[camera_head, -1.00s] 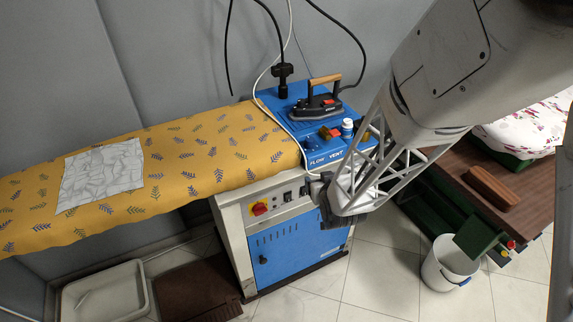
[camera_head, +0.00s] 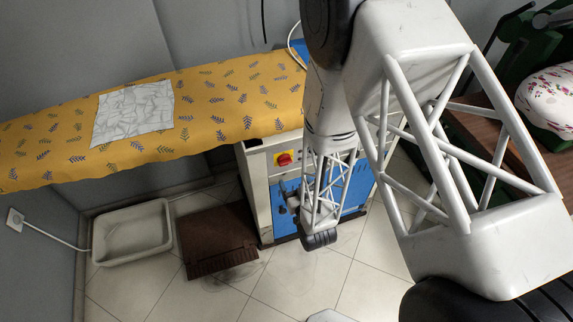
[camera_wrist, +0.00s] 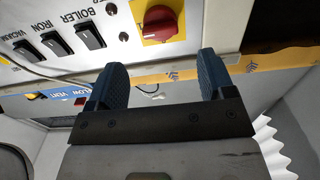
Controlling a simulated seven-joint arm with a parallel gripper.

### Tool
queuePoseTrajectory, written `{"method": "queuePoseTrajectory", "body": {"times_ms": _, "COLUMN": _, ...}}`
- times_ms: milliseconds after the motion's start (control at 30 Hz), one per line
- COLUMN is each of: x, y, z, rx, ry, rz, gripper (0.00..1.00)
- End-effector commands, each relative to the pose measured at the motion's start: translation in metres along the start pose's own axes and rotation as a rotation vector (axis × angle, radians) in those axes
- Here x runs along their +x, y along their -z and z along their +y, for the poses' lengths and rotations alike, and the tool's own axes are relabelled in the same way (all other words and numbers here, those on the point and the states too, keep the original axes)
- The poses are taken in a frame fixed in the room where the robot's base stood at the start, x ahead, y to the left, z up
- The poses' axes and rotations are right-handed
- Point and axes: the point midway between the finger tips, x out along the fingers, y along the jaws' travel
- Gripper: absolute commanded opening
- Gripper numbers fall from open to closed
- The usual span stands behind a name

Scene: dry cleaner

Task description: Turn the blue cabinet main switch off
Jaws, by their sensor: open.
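The main switch is a red rotary knob on a yellow plate (camera_head: 284,159), on the upper front of the blue and white cabinet (camera_head: 262,200). In the head view my gripper is small and dark against the cabinet front, below the knob, and partly hidden by my arm.
Black rocker switches labelled boiler and iron (camera_wrist: 70,38) sit beside the knob. A yellow patterned ironing board (camera_head: 225,105) with a grey crumpled cloth (camera_head: 133,112) overhangs to the left. A white basin (camera_head: 133,232) and brown mat (camera_head: 218,238) lie on the floor.

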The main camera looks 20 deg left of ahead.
Motion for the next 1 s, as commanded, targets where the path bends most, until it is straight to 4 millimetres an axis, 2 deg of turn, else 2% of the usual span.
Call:
{"method": "queuePoseTrajectory", "body": {"times_ms": 367, "x": 0.0, "y": 0.0, "z": 0.0, "rx": 0.0, "ry": 0.001, "rz": 0.002, "gripper": 0.76}}
{"method": "queuePoseTrajectory", "body": {"times_ms": 533, "x": 0.006, "y": 0.0, "z": 0.0, "rx": 0.0, "ry": 0.001, "rz": 0.002, "gripper": 0.76}}
{"method": "queuePoseTrajectory", "body": {"times_ms": 667, "x": 0.016, "y": -0.001, "z": -0.001, "rx": 0.0, "ry": 0.001, "rz": 0.001, "gripper": 0.76}}
{"method": "queuePoseTrajectory", "body": {"times_ms": 1000, "x": 0.057, "y": 0.0, "z": -0.001, "rx": 0.0, "ry": 0.001, "rz": 0.002, "gripper": 0.76}}
